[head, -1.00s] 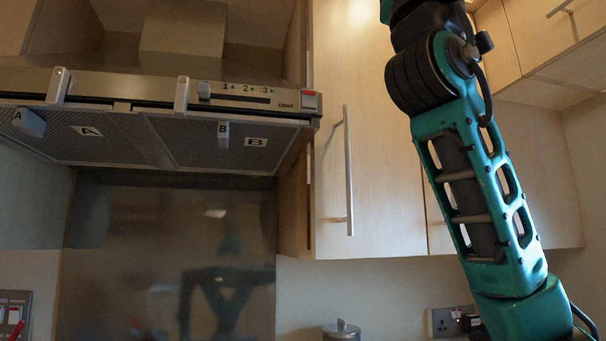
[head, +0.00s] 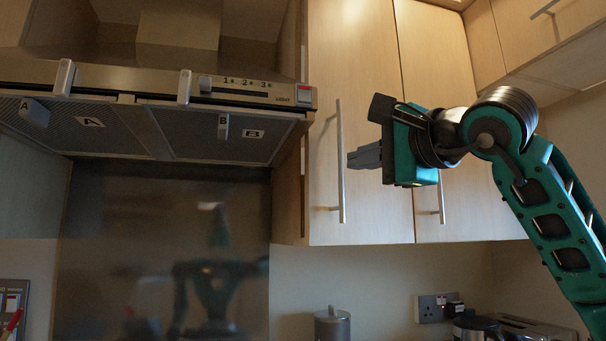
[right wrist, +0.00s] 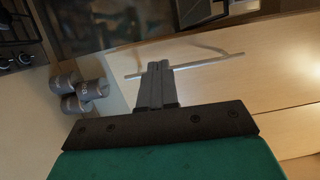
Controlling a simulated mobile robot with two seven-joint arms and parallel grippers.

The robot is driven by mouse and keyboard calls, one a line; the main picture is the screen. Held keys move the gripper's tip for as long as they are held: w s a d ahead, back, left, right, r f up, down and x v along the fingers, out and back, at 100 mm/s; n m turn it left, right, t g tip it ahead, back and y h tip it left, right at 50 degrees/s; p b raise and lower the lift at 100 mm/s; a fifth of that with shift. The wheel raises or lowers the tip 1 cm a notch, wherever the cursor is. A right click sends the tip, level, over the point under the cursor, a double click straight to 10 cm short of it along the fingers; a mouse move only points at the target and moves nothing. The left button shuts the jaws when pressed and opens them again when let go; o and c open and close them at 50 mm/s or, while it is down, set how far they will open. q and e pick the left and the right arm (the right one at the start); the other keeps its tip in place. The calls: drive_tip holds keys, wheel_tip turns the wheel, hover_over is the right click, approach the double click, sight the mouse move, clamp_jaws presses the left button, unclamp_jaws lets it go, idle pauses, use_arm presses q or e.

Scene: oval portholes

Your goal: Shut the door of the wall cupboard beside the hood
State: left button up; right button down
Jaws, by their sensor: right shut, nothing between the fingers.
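The pale wood door (head: 370,90) of the wall cupboard stands right of the hood (head: 150,110). It looks closed or nearly closed, with a thin dark line between its left edge and the cupboard side (head: 287,190). Its long metal bar handle (head: 340,165) is upright near that edge. My right gripper (head: 352,158) is shut and empty, pointing left in front of the door, just right of the handle. In the right wrist view, the shut fingers (right wrist: 157,68) reach toward the handle (right wrist: 205,63); I cannot tell if they touch. My left gripper is not in view.
A second cupboard door (head: 435,75) with its own handle is behind my right arm. More cupboards (head: 550,40) hang at the upper right. Below are a lidded canister (head: 332,325), a wall socket (head: 432,308) and a toaster (head: 535,328). The wall below the cupboards is mostly clear.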

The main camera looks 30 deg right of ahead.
drive_tip(key=d+h, duration=0.1)
drive_tip(key=p, duration=0.3)
approach(314, 183)
drive_tip(key=w, duration=0.6)
drive_tip(key=shift+a+r, duration=0.2)
drive_tip(key=shift+w+m+h, duration=0.3)
drive_tip(key=shift+w, duration=0.1)
